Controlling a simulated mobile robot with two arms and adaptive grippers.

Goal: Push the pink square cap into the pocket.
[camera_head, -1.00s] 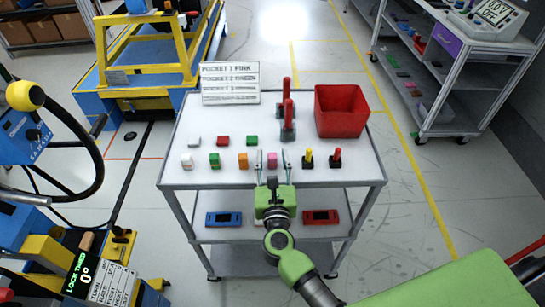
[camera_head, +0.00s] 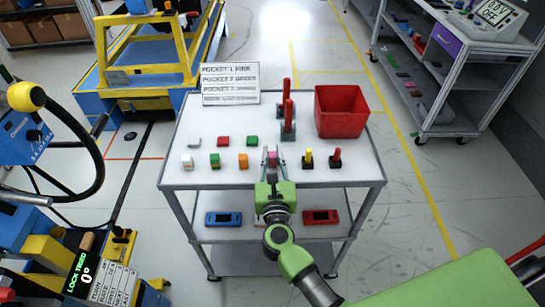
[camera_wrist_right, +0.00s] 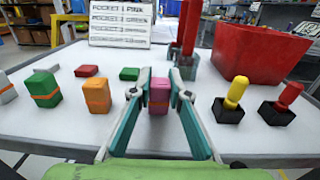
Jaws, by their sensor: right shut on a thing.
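The pink square cap (camera_wrist_right: 159,96) is a small upright block with a darker band. It stands near the front of the white cart top, between my right gripper's fingers in the wrist view. My right gripper (camera_head: 272,156) comes from the front and is shut on the cap. In the head view the fingers partly cover the cap. A white sign (camera_head: 230,84) at the back of the cart lists several pockets, with pocket 1 marked pink. I cannot make out the pocket itself. My left gripper is not in view.
Several coloured blocks stand left of the cap, including an orange one (camera_wrist_right: 97,96) and a green one (camera_wrist_right: 45,90). Yellow (camera_wrist_right: 231,101) and red-handled (camera_wrist_right: 282,104) pieces stand to the right. A red bin (camera_head: 341,110) and red upright handles (camera_head: 287,100) stand behind.

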